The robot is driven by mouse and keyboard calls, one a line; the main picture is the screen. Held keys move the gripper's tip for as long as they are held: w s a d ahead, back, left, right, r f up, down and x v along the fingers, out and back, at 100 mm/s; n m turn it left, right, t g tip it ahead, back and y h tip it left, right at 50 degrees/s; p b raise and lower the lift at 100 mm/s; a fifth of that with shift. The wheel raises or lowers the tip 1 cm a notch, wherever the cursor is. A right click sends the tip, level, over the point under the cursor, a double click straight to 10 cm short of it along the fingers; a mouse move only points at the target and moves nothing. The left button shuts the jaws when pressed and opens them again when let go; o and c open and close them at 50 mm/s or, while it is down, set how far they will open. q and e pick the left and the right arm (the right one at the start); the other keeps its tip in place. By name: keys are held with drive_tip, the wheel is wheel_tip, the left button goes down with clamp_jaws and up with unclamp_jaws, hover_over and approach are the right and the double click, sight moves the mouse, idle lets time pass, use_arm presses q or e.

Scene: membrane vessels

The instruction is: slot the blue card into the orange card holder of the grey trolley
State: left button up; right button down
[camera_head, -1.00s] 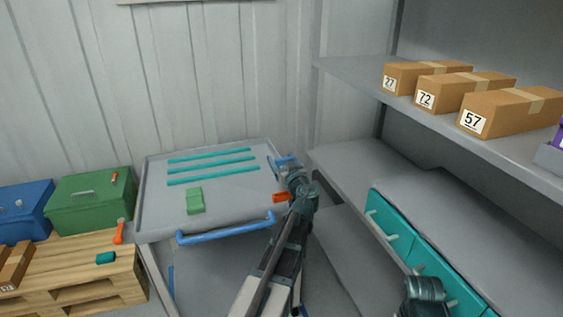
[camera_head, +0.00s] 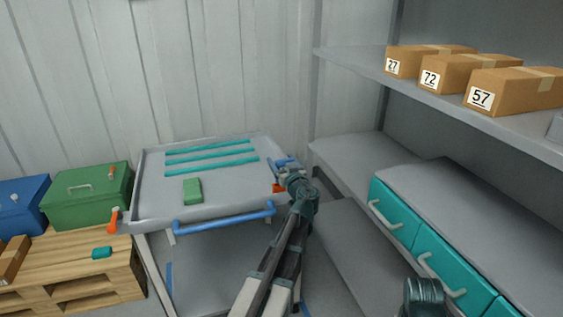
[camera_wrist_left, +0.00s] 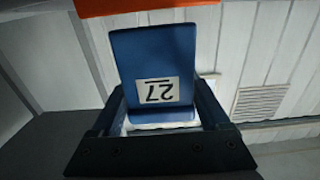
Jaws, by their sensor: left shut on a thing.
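My left gripper (camera_head: 284,167) is at the right edge of the grey trolley (camera_head: 225,189). It is shut on the blue card (camera_wrist_left: 155,60), whose white label reads 27 upside down in the left wrist view. The blue card also shows as a small blue patch in the head view (camera_head: 284,160). The orange card holder (camera_head: 278,188) is on the trolley's right side, partly hidden behind my left gripper. In the left wrist view an orange edge (camera_wrist_left: 140,5) lies just beyond the card's top end. Whether card and holder touch, I cannot tell.
The trolley top has teal strips (camera_head: 210,157) and a green block (camera_head: 192,190); a blue handle (camera_head: 225,218) runs along its front. Shelving with teal drawers (camera_head: 440,264) and numbered cartons (camera_head: 455,73) stands right.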

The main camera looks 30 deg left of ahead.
use_arm(q)
drive_tip(key=shift+f+b, duration=1.8)
drive_tip(key=shift+f, duration=0.2)
drive_tip(key=shift+f, duration=0.15)
drive_tip(key=o, duration=1.2)
drive_tip(key=v, duration=1.4)
drive_tip(key=shift+a, duration=0.1)
